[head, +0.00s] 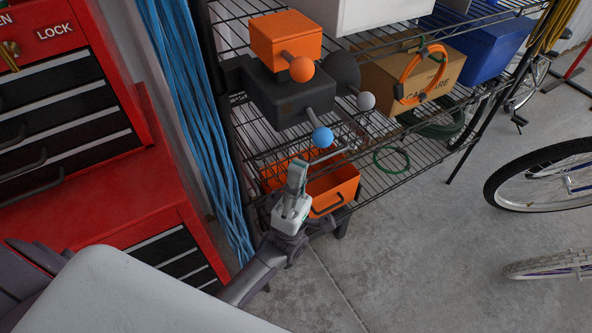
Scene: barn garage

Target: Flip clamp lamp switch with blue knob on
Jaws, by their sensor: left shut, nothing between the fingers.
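The clamp lamp switch's blue knob (323,137) is a ball at the end of a short grey lever. The lever comes out of a black box (290,98) on the wire rack. An orange box (286,38) with an orange knob (302,69) sits just above, and a grey-white knob (365,101) is to the right. My left gripper (298,172) is shut and empty, pointing up, below and left of the blue knob. It appears apart from the knob. My right gripper does not show.
The wire rack (420,153) has thin shelf edges around the boxes. An orange bin (335,188) is behind my left gripper. A cardboard box (385,82) and orange cable (405,70) are to the right. A red tool cabinet (90,200) stands left.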

